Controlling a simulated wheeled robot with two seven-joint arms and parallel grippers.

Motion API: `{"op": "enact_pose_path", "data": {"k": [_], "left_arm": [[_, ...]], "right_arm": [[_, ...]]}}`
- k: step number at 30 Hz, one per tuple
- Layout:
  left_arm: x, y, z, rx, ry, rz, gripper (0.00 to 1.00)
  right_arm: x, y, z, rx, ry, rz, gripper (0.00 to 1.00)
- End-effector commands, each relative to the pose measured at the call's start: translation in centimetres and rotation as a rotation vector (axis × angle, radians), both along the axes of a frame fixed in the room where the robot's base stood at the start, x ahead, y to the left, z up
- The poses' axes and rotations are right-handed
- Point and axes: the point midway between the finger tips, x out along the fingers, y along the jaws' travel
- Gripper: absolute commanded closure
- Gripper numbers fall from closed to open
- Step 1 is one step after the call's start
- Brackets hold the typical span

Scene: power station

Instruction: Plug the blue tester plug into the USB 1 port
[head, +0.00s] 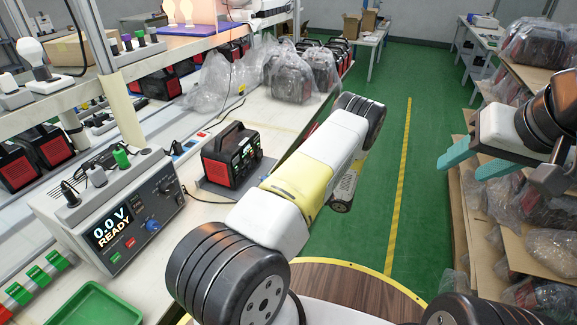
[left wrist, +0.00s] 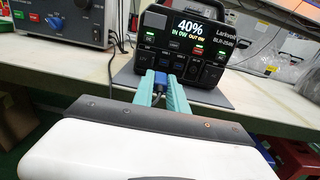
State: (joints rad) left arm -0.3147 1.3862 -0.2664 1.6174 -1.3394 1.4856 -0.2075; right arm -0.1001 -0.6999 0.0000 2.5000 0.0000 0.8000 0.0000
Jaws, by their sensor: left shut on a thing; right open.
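The power station (head: 232,155) is a black and red box on the bench in the head view. In the left wrist view, the power station (left wrist: 185,45) faces me with a lit screen reading 40% above a row of ports. My left gripper (left wrist: 159,82), with teal fingers, is shut on the blue plug (left wrist: 161,78) just in front of the lower ports. I cannot tell whether the plug touches a port, and the USB 1 label is not readable. The left fingers are hidden in the head view. My right gripper (head: 470,165) is open and empty, far right.
A tester (head: 122,215) reading 0.0 V READY stands left of the power station; its front also shows in the left wrist view (left wrist: 75,22). A green tray (head: 95,305) is at the front left. Bagged units on shelves (head: 500,190) stand at the right.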

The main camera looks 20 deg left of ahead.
Motion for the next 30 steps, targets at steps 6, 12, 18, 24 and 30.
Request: {"op": "enact_pose_path", "data": {"k": [6,12,18,24,30], "left_arm": [[0.6,0.4,0.0,0.026,-0.004,-0.035,1.0],[0.7,1.9,-0.1,0.023,-0.004,-0.032,1.0],[0.8,3.5,-0.1,0.023,-0.004,-0.031,1.0],[0.9,5.1,-0.1,0.023,-0.004,-0.03,1.0],[0.9,5.4,-0.1,0.022,-0.004,-0.032,1.0]], "right_arm": [[0.0,0.0,0.0,0.0,0.0,0.0,0.49],[0.0,0.0,0.0,0.0,0.0,0.0,0.49],[0.0,0.0,0.0,0.0,0.0,0.0,0.49],[0.0,0.0,0.0,0.0,0.0,0.0,0.49],[0.0,0.0,0.0,0.0,0.0,0.0,0.49]]}}
